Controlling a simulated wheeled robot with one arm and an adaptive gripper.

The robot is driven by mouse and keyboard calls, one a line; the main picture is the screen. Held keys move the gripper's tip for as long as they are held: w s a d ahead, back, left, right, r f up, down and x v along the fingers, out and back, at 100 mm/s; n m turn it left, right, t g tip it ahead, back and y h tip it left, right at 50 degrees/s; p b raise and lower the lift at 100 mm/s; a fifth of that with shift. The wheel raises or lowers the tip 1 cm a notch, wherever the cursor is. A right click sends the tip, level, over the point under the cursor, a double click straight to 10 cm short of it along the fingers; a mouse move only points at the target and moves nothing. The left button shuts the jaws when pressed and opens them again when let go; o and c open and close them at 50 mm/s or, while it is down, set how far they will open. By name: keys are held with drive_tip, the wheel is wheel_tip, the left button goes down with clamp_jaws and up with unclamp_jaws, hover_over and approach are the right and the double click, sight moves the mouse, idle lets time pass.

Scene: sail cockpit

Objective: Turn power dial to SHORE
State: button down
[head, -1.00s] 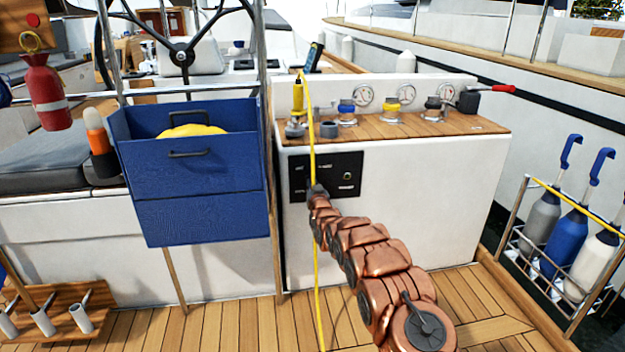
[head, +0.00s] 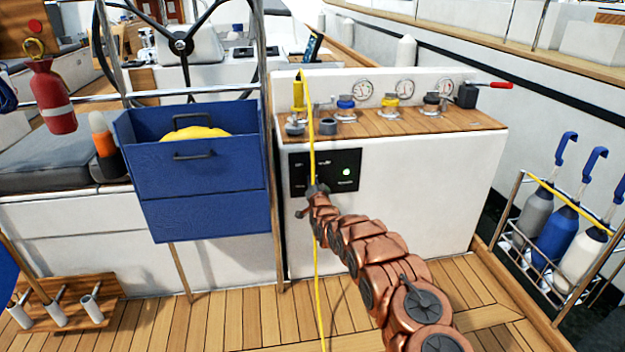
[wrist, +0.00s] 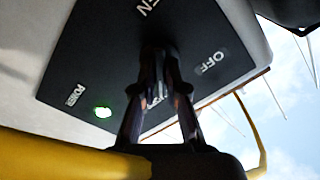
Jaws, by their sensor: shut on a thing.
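The black power panel (head: 326,168) is on the white cabinet front, left of its middle; it also fills much of the wrist view (wrist: 105,60). My gripper (head: 314,188) is at the panel's lower left. In the wrist view my gripper (wrist: 160,62) has its fingers close together on the power dial, which they mostly hide. An "OFF" label (wrist: 212,63) and a label ending in "EN" (wrist: 144,5) are readable. Another label behind the fingers is partly covered. The light (head: 346,172) glows green beside "POWER" (wrist: 76,95). I cannot read the dial's pointing direction.
A yellow cord (head: 312,120) hangs down past the panel and my gripper; it looms at lower left in the wrist view (wrist: 60,158). A blue box (head: 200,190) is close on the left. Valves and gauges stand on the wooden cabinet top (head: 385,122). A bottle rack (head: 520,210) is right.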

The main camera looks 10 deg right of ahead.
drive_tip(key=shift+a+f, duration=0.1)
idle(0.3)
drive_tip(key=c, duration=1.2)
unclamp_jaws()
drive_tip(key=shift+s, duration=0.1)
drive_tip(key=s, duration=1.1)
drive_tip(key=shift+s, duration=0.4)
